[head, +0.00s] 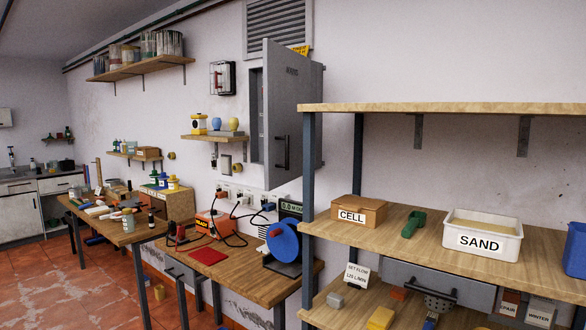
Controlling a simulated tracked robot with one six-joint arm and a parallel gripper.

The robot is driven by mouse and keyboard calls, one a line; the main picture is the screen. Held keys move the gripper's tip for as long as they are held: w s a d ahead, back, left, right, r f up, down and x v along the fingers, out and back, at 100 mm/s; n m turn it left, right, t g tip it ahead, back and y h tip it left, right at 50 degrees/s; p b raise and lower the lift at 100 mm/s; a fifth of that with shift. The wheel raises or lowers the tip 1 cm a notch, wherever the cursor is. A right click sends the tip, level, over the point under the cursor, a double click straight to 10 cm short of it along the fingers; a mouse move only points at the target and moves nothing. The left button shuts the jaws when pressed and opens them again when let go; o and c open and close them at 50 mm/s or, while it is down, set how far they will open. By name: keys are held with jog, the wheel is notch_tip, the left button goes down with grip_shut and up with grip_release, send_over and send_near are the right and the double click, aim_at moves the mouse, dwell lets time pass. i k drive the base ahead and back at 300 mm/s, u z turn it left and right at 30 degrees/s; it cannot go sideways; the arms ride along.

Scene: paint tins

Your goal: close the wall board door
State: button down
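The wall board is a grey metal cabinet (316,115) on the wall above the middle bench. Its door (292,110) stands open, swung out from the wall with its hinge side to the right. A dark bar handle (281,153) is on the door's lower part. A strip of the cabinet's inside (256,115) shows to the left of the door; most of the inside is hidden behind it. My gripper is not in view.
A wooden shelf rack (420,107) stands at the right, close by, holding a CELL box (359,210) and a SAND tub (482,235). Below the door, a workbench (240,262) holds a blue disc (283,241) and an orange box (213,223). Red floor (100,285) is clear at the left.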

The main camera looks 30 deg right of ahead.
aim_at(287, 72)
jog(key=u, duration=0.05)
jog(key=i, duration=0.95)
jog(key=z, duration=0.1)
